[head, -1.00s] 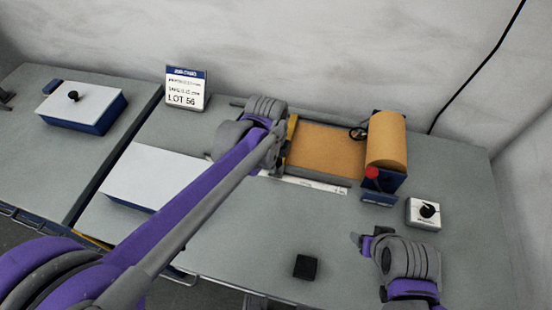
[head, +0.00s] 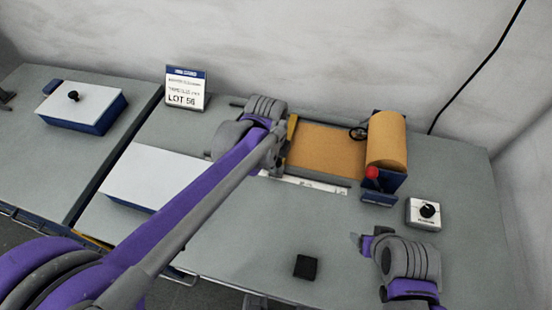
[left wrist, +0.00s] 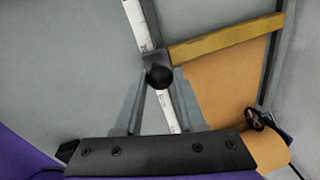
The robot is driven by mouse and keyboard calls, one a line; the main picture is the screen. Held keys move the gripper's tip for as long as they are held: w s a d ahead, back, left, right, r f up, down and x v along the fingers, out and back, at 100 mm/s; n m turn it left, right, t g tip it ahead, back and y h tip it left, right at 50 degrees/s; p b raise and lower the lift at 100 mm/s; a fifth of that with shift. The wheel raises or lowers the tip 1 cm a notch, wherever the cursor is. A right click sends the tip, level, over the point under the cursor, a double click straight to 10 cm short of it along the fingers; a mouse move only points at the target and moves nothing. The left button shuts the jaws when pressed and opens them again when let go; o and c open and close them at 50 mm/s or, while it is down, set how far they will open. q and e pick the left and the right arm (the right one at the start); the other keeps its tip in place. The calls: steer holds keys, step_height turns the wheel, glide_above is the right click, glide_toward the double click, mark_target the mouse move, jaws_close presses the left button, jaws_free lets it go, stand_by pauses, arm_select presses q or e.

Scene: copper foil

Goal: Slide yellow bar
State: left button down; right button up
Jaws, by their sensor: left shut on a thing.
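The yellow bar (head: 291,130) lies across the left end of the copper-coloured foil (head: 325,150) on the bench. In the left wrist view the bar (left wrist: 228,38) runs from a grey block on the rail to the far side. A black round knob (left wrist: 159,77) sits at the near end by that block. My left gripper (left wrist: 158,82) is shut on this knob; in the head view my left arm hides the knob and fingertips. My right gripper (head: 366,243) hovers over the front right of the bench, away from the bar; its finger gap is unclear.
A foil roll (head: 387,140) stands at the right end, with a red knob (head: 372,172) before it. A white scale strip (head: 310,185) runs along the front rail. A white dial box (head: 423,213) and black block (head: 305,267) lie nearby. A LOT 56 sign (head: 186,88) stands behind.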

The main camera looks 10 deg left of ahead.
arm_select(q)
steer(key=shift+d, duration=0.1)
stand_by(0.3)
steer(key=d, duration=0.6)
steer(key=s+d, duration=0.1)
steer(key=d, duration=0.5)
steer(key=s+d+b, duration=0.1)
steer(key=d, duration=0.6)
steer(key=shift+d, duration=0.1)
steer(key=c, duration=0.5)
jaws_free()
steer(key=shift+d, duration=0.1)
steer(key=shift+r, duration=0.1)
steer(key=r, duration=0.3)
steer(key=s+r, duration=0.1)
steer(key=r, duration=0.3)
steer(key=s+r, duration=0.1)
steer(key=r, duration=0.2)
steer(key=shift+a+r+p, duration=0.25)
steer(key=shift+a+p, duration=0.1)
steer(key=shift+a, duration=0.05)
